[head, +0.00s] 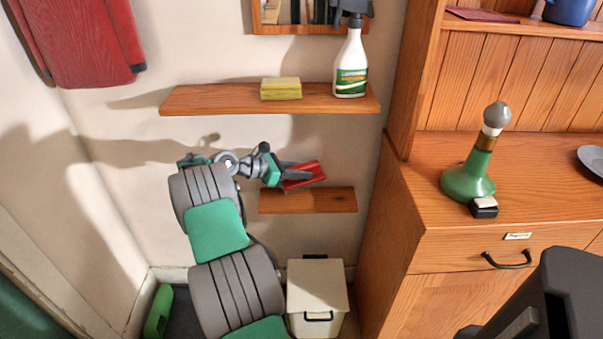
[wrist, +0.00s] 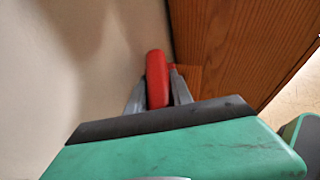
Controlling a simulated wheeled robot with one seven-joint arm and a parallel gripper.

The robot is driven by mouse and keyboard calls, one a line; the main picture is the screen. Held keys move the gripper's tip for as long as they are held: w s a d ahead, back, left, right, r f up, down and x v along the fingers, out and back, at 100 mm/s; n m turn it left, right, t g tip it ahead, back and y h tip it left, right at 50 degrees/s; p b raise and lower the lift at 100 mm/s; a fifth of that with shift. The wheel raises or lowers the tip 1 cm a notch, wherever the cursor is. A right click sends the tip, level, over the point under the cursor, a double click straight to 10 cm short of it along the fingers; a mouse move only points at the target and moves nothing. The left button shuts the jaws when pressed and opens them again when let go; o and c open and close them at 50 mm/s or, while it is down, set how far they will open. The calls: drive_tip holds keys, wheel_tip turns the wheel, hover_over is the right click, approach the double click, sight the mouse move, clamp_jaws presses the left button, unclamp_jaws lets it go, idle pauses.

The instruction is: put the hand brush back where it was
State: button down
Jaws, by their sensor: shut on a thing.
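The hand brush (head: 306,174) shows as a red piece in the head view, just above the small lower wall shelf (head: 310,203). My gripper (head: 298,172) is shut on it, with its grey fingers pointing right. In the wrist view the red brush handle (wrist: 157,75) sits between the two fingers. Its bristles cannot be made out in either view. I cannot tell whether the brush touches the shelf.
A longer shelf (head: 215,99) above holds a yellow sponge (head: 281,88) and a spray bottle (head: 351,68). A wooden cabinet (head: 385,240) stands close on the right. A cream bin (head: 318,290) stands below the small shelf.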

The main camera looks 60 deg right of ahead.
sight(301, 182)
drive_tip(key=shift+f+b, duration=2.3)
drive_tip(key=shift+b, duration=0.9)
drive_tip(key=shift+r, duration=0.1)
drive_tip(key=shift+f+p, duration=0.45)
drive_tip(key=shift+f, duration=0.2)
drive_tip(key=c, duration=1.1)
unclamp_jaws()
drive_tip(key=shift+o, duration=0.2)
